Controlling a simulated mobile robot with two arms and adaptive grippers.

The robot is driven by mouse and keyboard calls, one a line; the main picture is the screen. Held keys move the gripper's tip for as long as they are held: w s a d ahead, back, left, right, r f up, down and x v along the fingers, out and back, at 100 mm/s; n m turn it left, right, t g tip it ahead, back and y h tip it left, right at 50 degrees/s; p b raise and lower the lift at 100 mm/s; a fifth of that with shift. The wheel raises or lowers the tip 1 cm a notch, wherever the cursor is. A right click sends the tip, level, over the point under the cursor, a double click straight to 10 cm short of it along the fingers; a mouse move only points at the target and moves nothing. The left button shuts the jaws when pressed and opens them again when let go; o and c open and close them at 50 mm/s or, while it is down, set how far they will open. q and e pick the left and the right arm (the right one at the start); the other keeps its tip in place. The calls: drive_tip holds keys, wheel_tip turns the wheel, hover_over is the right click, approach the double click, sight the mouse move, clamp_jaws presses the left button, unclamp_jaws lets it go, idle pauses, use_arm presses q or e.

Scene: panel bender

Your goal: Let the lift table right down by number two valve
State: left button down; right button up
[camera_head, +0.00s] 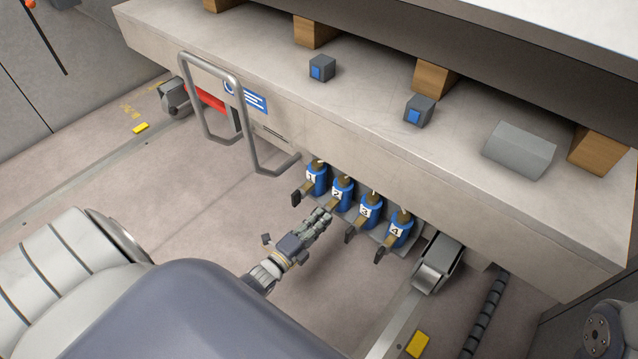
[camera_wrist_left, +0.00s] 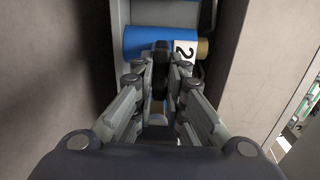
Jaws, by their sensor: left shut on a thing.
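Several blue valves with white number labels sit in a row under the front edge of the lift table (camera_head: 200,75). Number two valve (camera_head: 342,191) is second from the left. In the left wrist view number two valve (camera_wrist_left: 150,45) lies straight ahead, its label turned sideways. My left gripper (camera_head: 322,218) is at number two valve, its fingers shut on the dark valve lever (camera_wrist_left: 161,62). The fingers hide most of that lever in the head view. My right gripper is not in view.
Valve one (camera_head: 315,178) stands close to the left, valves three (camera_head: 370,210) and four (camera_head: 398,229) close to the right, with dark levers sticking out. A grey bent handle (camera_head: 207,100) hangs at the table's front. Wooden blocks (camera_head: 435,78) stand on top.

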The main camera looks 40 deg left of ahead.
use_arm(q)
drive_tip(key=shift+f, duration=0.1)
drive_tip(key=c, duration=1.6)
unclamp_jaws()
drive_tip(key=shift+c, duration=0.2)
drive_tip(key=s, duration=1.2)
drive_tip(key=shift+a, duration=0.4)
